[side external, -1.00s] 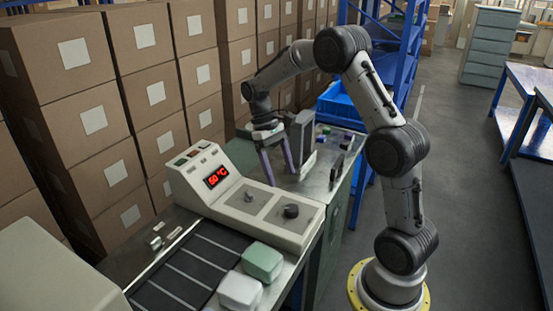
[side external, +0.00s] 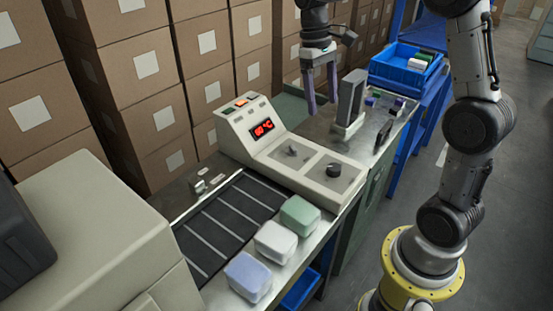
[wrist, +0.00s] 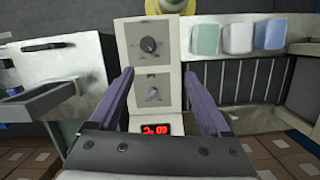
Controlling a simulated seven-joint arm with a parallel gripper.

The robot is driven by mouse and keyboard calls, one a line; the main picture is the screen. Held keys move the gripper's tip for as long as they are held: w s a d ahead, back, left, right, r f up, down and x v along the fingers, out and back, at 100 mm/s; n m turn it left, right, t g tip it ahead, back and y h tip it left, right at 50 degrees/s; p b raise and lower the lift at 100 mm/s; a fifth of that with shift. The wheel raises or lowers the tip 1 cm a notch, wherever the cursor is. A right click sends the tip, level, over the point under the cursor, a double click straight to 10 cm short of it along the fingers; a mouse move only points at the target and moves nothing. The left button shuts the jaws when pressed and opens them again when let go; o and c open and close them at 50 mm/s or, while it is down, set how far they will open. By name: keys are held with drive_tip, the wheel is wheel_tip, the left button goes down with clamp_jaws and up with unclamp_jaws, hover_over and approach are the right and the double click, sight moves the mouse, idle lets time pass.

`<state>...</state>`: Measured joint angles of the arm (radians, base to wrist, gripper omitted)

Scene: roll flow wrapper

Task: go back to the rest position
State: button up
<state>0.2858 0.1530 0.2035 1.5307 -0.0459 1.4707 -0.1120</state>
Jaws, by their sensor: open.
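My gripper (side external: 321,105) is open and empty, its two purple fingers pointing down above the bench behind the control box. In the wrist view the fingers (wrist: 158,75) stand apart on either side of the control box (wrist: 152,88), with nothing between them. The control box (side external: 290,150) is cream, with two dark knobs and a red display (side external: 262,128) that appears to read 60 °C. In the wrist view the display (wrist: 162,129) is upside down.
Green (side external: 299,214), white (side external: 275,241) and blue (side external: 248,277) blocks sit beside the dark slatted conveyor (side external: 217,233). A grey upright fixture (side external: 350,97) stands right of my gripper. A blue bin (side external: 398,75) is behind it. Stacked cartons (side external: 140,90) line the back.

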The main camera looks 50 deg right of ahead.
drive_tip(key=s+a+r+n+t, duration=0.2)
drive_tip(key=s+a+r+t, duration=0.35)
drive_tip(key=s+a, duration=0.4)
drive_tip(key=s+a+f+t, duration=0.1)
drive_tip(key=s+f+t, duration=0.1)
drive_tip(key=s+f, duration=0.3)
drive_tip(key=s, duration=0.3)
drive_tip(key=shift+a+t, duration=0.25)
drive_tip(key=shift+t, duration=0.1)
